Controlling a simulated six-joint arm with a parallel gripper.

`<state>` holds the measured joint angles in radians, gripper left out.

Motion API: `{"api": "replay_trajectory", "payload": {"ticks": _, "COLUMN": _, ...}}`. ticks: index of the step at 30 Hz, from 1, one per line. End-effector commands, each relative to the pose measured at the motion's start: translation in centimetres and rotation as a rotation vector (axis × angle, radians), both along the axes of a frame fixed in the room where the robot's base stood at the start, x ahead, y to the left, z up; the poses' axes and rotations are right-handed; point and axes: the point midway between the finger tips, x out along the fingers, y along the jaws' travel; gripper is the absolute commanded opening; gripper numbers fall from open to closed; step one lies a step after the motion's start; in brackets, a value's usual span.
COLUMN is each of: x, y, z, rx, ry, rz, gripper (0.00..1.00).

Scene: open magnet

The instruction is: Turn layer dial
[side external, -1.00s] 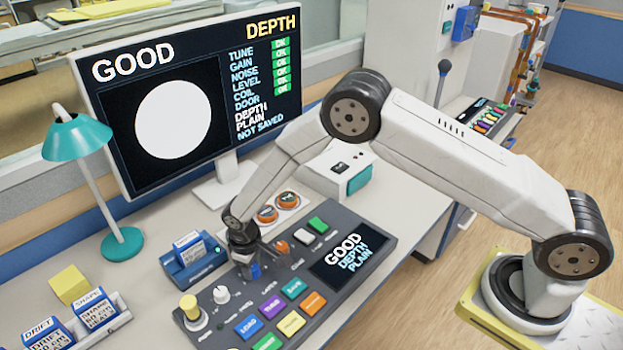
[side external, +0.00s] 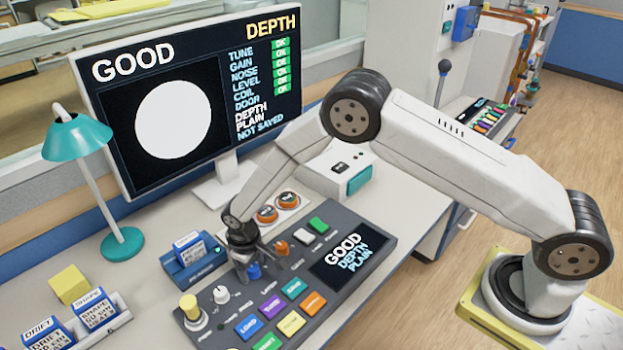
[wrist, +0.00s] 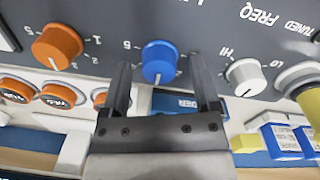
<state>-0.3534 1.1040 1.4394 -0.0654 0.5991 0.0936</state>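The blue layer dial (side external: 253,271) is a round knob on the grey console (side external: 378,228), partly hidden by my gripper in the side view. In the wrist view the blue dial (wrist: 159,62) sits between my two fingertips, with a gap on each side and its white pointer line toward the gripper. My gripper (wrist: 161,70) is open, its fingers apart beside the dial. In the side view my gripper (side external: 244,266) is over the console's back edge. The monitor (side external: 165,105) reads GOOD, DEPTH, PLAIN and NOT SAVED.
An orange knob (wrist: 57,46) and a white knob (wrist: 246,77) flank the blue dial. Coloured buttons (side external: 270,305) lie in front of it. A blue card holder (side external: 193,260) stands just behind the console, and a teal lamp (side external: 123,243) stands at the left.

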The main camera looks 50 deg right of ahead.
Motion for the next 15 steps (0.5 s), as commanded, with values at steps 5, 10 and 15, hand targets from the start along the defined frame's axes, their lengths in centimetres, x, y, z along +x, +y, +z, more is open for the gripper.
{"api": "replay_trajectory", "payload": {"ticks": 5, "x": 0.0, "y": 0.0, "z": 0.1, "rx": 0.000, "ry": 0.001, "rz": 0.000, "gripper": 0.79}}
{"api": "replay_trajectory", "payload": {"ticks": 10, "x": 0.0, "y": 0.1, "z": 1.1, "rx": 0.000, "ry": -0.001, "rz": 0.000, "gripper": 0.79}}
{"api": "replay_trajectory", "payload": {"ticks": 15, "x": 0.0, "y": 0.1, "z": 2.7, "rx": 0.001, "ry": -0.002, "rz": 0.000, "gripper": 0.79}}
